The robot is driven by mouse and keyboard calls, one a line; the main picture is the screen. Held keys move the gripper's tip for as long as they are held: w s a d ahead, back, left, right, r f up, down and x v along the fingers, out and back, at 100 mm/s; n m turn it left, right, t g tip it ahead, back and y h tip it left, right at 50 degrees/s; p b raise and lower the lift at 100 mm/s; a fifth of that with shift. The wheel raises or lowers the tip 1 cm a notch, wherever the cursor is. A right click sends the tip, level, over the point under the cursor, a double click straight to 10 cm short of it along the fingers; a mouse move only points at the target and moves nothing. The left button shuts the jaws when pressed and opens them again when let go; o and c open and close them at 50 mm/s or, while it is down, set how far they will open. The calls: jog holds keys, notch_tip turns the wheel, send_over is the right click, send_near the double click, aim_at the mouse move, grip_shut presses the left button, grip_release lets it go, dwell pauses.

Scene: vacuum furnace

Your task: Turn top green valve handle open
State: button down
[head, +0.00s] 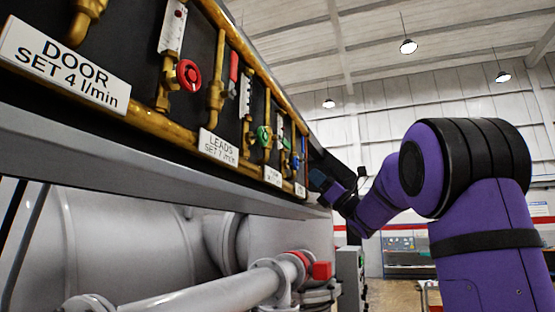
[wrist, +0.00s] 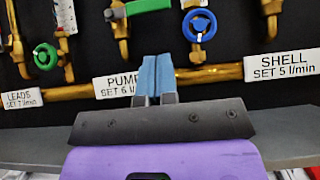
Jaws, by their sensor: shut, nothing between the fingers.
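In the wrist view, a green lever handle (wrist: 148,6) lies roughly level on a brass valve at the top edge, partly cut off by the frame. A round green handwheel (wrist: 45,57) sits lower, at the left. My gripper (wrist: 156,62) has its blue fingers together and empty. They point up at the panel, below the green lever and apart from it in the picture. In the head view, my gripper (head: 318,180) is small and dark beside the far end of the panel. A green handwheel (head: 263,136) shows there too. The green lever is hard to make out.
A blue handwheel (wrist: 199,26) is right of my fingers. A brass pipe (wrist: 205,75) runs behind them, with PUMP (wrist: 115,86) and SHELL (wrist: 284,65) labels. In the head view, a red handwheel (head: 188,75) is nearer, and a grey ledge (head: 150,140) runs under the panel.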

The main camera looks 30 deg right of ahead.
aim_at(288, 149)
jog(key=shift+w+a+r, duration=0.1)
jog(key=shift+a, duration=0.05)
jog(key=x, duration=0.9)
jog(key=shift+w+r, duration=0.25)
jog(key=shift+r, duration=0.1)
jog(key=shift+a, duration=0.15)
jog(key=shift+n, duration=0.3)
jog(key=n+g+y, duration=0.1)
jog(key=r+n+g+y, duration=0.1)
jog(key=n, duration=0.1)
jog(key=shift+w+d, duration=0.2)
notch_tip(288, 149, up, 2)
jog(key=shift+d+r+g+y, duration=0.1)
jog(key=shift+g+y, duration=0.2)
